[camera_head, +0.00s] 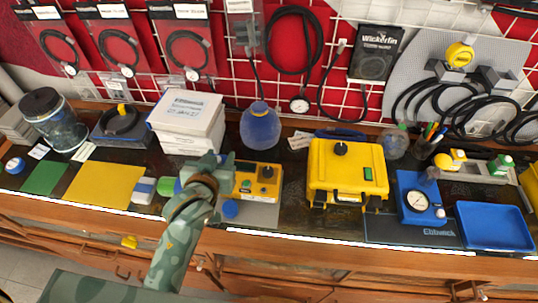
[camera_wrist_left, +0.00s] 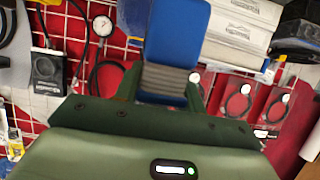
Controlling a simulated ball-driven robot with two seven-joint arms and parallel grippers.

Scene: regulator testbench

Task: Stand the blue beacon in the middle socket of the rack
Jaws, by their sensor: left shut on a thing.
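My left gripper (camera_head: 213,166) is raised over the bench, left of the small yellow device. In the left wrist view its two green fingers stand either side of a blue block-shaped thing (camera_wrist_left: 176,35) with a grey ribbed part, which I take for the blue beacon; it is shut on this. In the head view the held thing is largely hidden by the hand. The rack (camera_head: 473,174) is a pale bar at the right of the bench, far from the gripper. A yellow beacon (camera_head: 457,156) stands at its left and a green one (camera_head: 502,163) at its right; between them nothing stands.
Between hand and rack are a yellow case (camera_head: 345,170), a blue gauge unit (camera_head: 418,197), a clear jar (camera_head: 396,142) and a pen cup (camera_head: 424,148). A blue tray (camera_head: 494,226) lies before the rack. White boxes (camera_head: 187,120) and a blue flask (camera_head: 260,126) stand behind the hand.

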